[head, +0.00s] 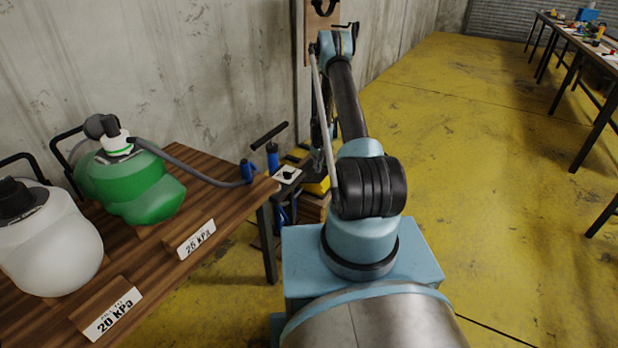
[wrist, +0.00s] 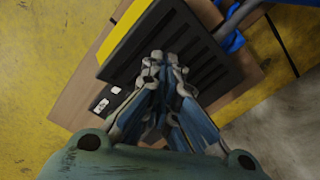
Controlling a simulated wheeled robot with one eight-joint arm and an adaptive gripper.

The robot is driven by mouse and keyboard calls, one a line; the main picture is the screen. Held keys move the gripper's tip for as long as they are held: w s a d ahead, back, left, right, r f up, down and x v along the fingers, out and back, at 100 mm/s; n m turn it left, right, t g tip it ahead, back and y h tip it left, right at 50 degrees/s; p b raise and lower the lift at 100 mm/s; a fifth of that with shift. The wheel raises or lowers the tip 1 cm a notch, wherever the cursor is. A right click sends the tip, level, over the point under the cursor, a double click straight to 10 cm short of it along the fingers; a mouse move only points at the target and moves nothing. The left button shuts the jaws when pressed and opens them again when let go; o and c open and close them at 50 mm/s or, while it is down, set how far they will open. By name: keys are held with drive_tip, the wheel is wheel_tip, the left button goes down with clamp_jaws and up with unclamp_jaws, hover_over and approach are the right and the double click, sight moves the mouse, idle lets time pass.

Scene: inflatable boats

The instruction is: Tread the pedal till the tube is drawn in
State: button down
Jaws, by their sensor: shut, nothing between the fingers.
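In the wrist view a black ribbed pedal (wrist: 205,72) with a yellow edge lies over a brown board (wrist: 78,105). My gripper (wrist: 165,62) is shut and empty, with its fingertips over the pedal; I cannot tell whether they touch it. In the head view my arm reaches forward and down, and my fingers are largely hidden behind it. A blue foot pump (head: 273,158) with a black bar handle stands beyond the table's end, partly hidden. A grey tube (head: 190,170) runs from the green tank (head: 130,188) to a blue fitting (head: 247,172) at the table's edge.
A white tank (head: 50,245) stands on the wooden table (head: 215,205) at left, with signs reading "20 kPa" (head: 112,314) and apparently "25 kPa" (head: 196,239). A concrete wall (head: 200,60) is behind. Yellow floor (head: 490,190) is open at right; workbenches (head: 575,45) stand far right.

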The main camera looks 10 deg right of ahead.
sight(318, 175)
idle(0.5)
idle(1.9)
idle(0.7)
drive_tip(key=shift+f, duration=4)
wheel_tip(318, 175, up, 8)
drive_tip(key=shift+r, duration=0.1)
idle(0.4)
